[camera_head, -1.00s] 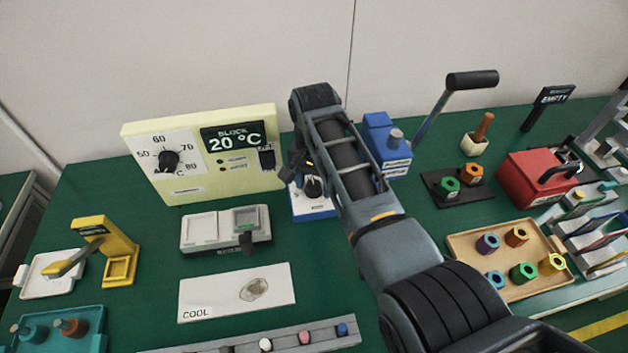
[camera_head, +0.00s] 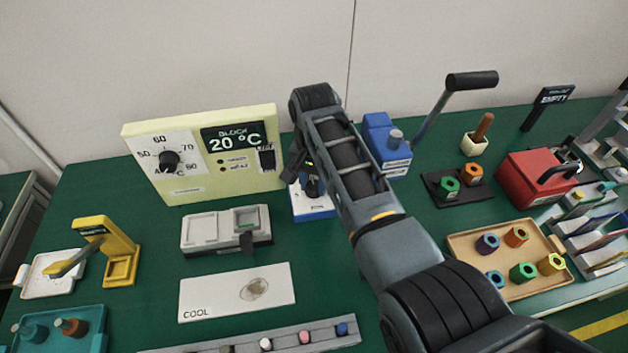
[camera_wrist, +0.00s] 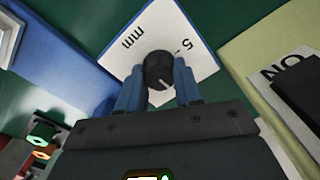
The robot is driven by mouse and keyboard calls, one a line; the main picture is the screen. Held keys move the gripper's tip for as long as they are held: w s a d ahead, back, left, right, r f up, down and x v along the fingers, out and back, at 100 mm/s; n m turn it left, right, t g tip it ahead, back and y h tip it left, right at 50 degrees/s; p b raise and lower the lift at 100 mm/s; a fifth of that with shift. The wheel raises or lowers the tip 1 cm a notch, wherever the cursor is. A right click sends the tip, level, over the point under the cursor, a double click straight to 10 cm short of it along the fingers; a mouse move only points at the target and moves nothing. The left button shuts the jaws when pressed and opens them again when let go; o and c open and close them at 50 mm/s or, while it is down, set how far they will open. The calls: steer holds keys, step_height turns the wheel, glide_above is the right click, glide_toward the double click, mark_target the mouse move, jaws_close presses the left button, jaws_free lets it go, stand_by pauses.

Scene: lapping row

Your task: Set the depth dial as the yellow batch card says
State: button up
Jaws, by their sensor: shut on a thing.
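The depth dial is a black knob (camera_wrist: 157,70) on a white plate (camera_wrist: 188,33) in the wrist view. The plate bears "mm" and a "5"; other marks are hidden. My gripper (camera_wrist: 158,86) has its two blue fingers on either side of the knob and is shut on it. In the head view the dial's blue-edged base (camera_head: 316,209) stands on the green bench, and my gripper (camera_head: 312,182) is over it, partly hidden by my arm. I cannot make out a yellow batch card in either view.
A cream heater box (camera_head: 225,180) reading 20 °C stands close on the left. A blue lever press (camera_head: 385,145) stands close on the right. A grey two-well block (camera_head: 225,231) and a white COOL plate (camera_head: 237,292) lie in front.

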mark_target(313, 184)
steer(key=n+p, duration=0.1)
steer(key=n, duration=0.3)
steer(key=shift+r+n, duration=0.1)
steer(key=shift+n, duration=0.3)
steer(key=n+p, duration=0.1)
steer(key=n, duration=0.7)
steer(key=shift+a+n, duration=0.1)
steer(key=shift+n, duration=2.2)
steer(key=o, duration=1)
steer(key=shift+o, duration=0.2)
steer(key=shift+r, duration=3.85)
